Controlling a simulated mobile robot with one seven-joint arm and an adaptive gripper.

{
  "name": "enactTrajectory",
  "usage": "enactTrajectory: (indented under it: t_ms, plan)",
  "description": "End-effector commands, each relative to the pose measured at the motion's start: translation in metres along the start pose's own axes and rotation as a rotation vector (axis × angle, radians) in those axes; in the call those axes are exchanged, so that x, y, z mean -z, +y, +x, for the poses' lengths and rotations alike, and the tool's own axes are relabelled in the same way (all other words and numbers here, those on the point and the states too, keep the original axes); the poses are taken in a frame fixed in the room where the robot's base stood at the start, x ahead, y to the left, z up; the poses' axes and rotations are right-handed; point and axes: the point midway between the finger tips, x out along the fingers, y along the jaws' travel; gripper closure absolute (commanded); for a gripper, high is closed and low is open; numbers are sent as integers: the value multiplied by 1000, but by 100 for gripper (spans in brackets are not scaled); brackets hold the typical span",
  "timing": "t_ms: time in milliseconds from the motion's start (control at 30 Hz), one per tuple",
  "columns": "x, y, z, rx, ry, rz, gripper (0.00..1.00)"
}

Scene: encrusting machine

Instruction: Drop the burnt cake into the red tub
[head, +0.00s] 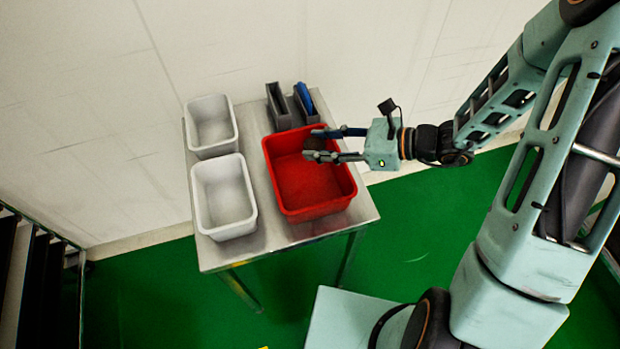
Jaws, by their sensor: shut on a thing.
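The red tub (310,207) stands on the right part of a metal table, open at the top. My gripper (312,144) reaches in from the right, with its fingertips over the back part of the tub. It is shut on a small dark brown thing, the burnt cake (314,143), which shows between the fingers. The fingers hide part of the cake. The cake appears above the tub's floor; its exact height is hard to tell.
Two white tubs (224,229) (211,148) stand at the left of the table (277,242). Two grey holders (278,117), one with a blue thing (304,98), stand at the back beside the wall. A dark rack (42,270) is at the lower left.

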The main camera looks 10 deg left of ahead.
Motion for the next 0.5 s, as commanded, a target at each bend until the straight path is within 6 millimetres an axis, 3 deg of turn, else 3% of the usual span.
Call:
enactTrajectory:
  t_ms: [300,500]
  plan:
    - [38,0,16,0,0,2,89]
    - [46,0,19,1,0,0,89]
